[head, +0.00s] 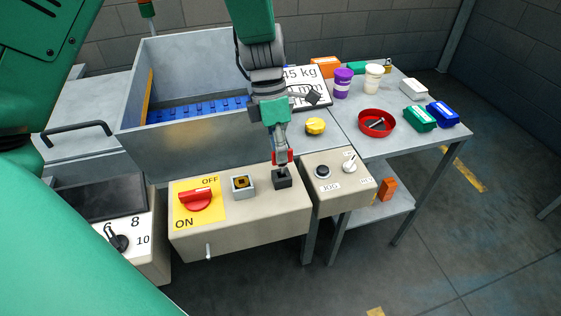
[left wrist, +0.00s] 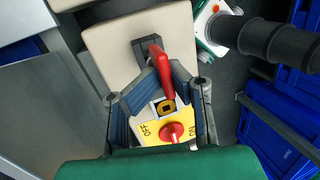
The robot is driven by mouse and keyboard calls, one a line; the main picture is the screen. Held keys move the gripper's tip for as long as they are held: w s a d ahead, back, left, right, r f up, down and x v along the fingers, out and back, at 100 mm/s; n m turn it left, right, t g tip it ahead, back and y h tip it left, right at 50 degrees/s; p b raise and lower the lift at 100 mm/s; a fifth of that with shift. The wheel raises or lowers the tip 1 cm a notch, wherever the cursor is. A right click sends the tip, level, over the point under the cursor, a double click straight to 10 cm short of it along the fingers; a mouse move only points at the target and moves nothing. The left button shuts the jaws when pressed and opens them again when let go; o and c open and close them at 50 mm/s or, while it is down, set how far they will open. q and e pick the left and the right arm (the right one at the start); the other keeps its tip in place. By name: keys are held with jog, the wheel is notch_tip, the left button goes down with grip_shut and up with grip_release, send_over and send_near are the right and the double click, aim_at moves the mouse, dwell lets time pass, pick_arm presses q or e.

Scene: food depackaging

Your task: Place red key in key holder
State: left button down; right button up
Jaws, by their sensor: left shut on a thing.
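My left gripper (head: 281,158) is above the beige control box, pointing down, and shut on the red key (head: 291,156). In the left wrist view the red key (left wrist: 164,75) lies between the fingertips (left wrist: 162,68) of the same gripper. The black key holder (head: 283,180) stands on the box directly below the gripper; it also shows in the left wrist view (left wrist: 140,52), partly covered by the key. The key's lower end is at the holder, but I cannot tell whether it is seated inside. My right gripper is not in view.
Left of the holder are a grey lock block (head: 243,185) with a yellow and black centre and a red rotary switch (head: 198,199) on a yellow plate. A second box with a black knob (head: 322,171) is at the right. Behind is a metal bin (head: 185,140).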

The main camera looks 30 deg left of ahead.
pick_arm(q)
notch_tip(320, 180, down, 2)
jog(key=shift+s+f, duration=0.15)
jog(key=shift+f, duration=0.35)
jog(key=c, duration=1.4)
grip_release()
jog(key=v, duration=1.2)
jog(key=shift+p, duration=0.35)
